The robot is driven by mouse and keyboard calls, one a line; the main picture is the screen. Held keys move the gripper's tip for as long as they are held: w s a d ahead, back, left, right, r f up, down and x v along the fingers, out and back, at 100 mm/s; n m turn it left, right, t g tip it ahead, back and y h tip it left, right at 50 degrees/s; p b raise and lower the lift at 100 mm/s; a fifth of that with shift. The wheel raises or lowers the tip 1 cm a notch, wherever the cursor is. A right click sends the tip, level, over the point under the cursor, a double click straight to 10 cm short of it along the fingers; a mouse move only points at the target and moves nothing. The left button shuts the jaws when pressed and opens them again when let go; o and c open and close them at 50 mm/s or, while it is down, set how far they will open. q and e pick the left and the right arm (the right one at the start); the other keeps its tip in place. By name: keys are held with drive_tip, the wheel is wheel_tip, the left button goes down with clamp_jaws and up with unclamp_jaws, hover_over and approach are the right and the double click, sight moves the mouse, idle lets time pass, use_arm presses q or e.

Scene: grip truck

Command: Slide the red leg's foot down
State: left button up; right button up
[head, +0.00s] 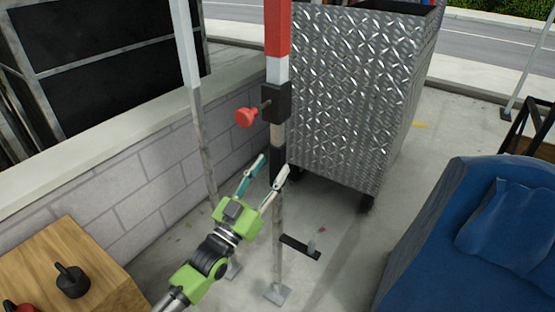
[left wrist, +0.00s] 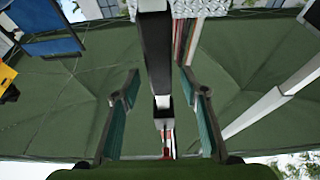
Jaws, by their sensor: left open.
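The red leg (head: 278,30) stands upright in the head view, red above and white below. It carries a black bracket (head: 277,103) with a red knob (head: 246,117). Under it are a black section and a thin grey lower pole (head: 278,235), ending in a flat foot plate (head: 277,293) near the ground. My left gripper (head: 269,170) is open, its fingers on either side of the leg at the black section, below the knob. The left wrist view shows the leg (left wrist: 156,55) between the open fingers (left wrist: 158,90); contact cannot be told. My right gripper is out of view.
A metal tread-plate box (head: 350,95) stands just right behind the leg. A block wall (head: 150,170) and another pale leg (head: 193,90) are left. A wooden surface (head: 80,270) is front left, a blue covered object (head: 480,240) right. A black bar (head: 300,247) sticks out low beside the pole.

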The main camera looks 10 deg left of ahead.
use_arm(q)
drive_tip(key=shift+x, duration=1.95)
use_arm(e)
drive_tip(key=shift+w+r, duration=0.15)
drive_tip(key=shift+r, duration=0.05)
use_arm(q)
clamp_jaws()
drive_tip(key=shift+f, duration=0.15)
drive_tip(key=b, duration=0.4)
hover_over(275, 200)
drive_tip(key=w, duration=0.1)
drive_tip(key=f, duration=0.6)
drive_tip(key=shift+w+d+f, duration=0.1)
drive_tip(key=shift+d+f, duration=0.15)
wheel_tip(275, 200, down, 6)
drive_tip(key=b, duration=0.4)
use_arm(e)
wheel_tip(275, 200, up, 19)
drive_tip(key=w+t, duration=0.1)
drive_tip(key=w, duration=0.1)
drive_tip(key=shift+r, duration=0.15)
